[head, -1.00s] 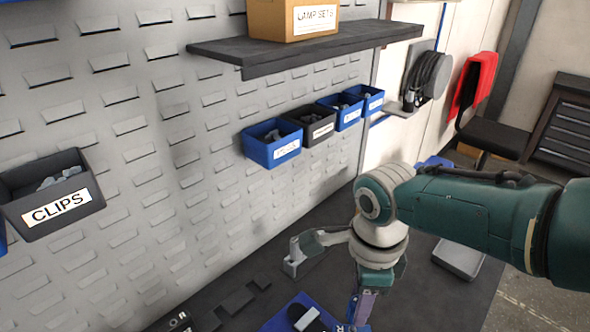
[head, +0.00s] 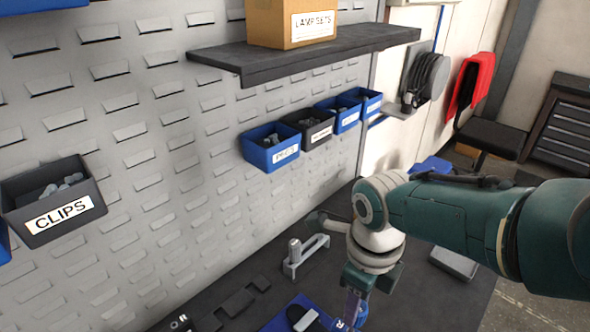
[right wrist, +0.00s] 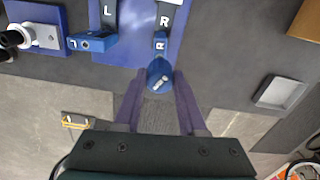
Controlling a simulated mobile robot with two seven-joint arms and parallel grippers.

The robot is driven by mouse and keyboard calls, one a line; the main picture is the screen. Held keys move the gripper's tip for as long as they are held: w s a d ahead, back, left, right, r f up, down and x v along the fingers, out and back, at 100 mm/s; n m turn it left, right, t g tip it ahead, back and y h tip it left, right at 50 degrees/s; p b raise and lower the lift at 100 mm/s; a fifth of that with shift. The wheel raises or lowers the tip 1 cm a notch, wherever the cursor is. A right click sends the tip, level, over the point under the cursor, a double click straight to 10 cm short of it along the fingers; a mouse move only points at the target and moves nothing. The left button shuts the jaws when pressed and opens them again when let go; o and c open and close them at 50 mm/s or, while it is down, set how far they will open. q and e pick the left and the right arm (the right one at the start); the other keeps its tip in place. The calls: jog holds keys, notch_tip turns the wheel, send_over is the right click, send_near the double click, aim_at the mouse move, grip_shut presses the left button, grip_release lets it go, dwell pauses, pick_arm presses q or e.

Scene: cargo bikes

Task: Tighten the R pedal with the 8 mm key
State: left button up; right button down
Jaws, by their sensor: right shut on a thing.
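My right gripper (right wrist: 159,74) is shut on the rounded end of a blue piece marked R (right wrist: 160,43). This piece looks like the R pedal, and a small silver part shows on its rounded end. It lies at the front edge of a blue mat (right wrist: 140,45) with dark bars lettered L and R. In the head view my right gripper (head: 352,308) points down at the bench, its tips partly cut off by the lower edge. I cannot make out the 8 mm key for certain. My left gripper is not in view.
A blue piece marked L (right wrist: 92,42) sits left of the R piece. A grey post with a bar (head: 304,257) stands on the dark bench near the slotted wall. A grey box (head: 454,262) lies to the right. Blue and black bins hang on the wall.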

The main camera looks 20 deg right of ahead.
jog(key=shift+s, duration=0.1)
jog(key=shift+r+p, duration=0.45)
jog(key=shift+p, duration=0.1)
jog(key=n, duration=0.7)
jog(key=shift+n, duration=0.4)
jog(key=n, duration=0.8)
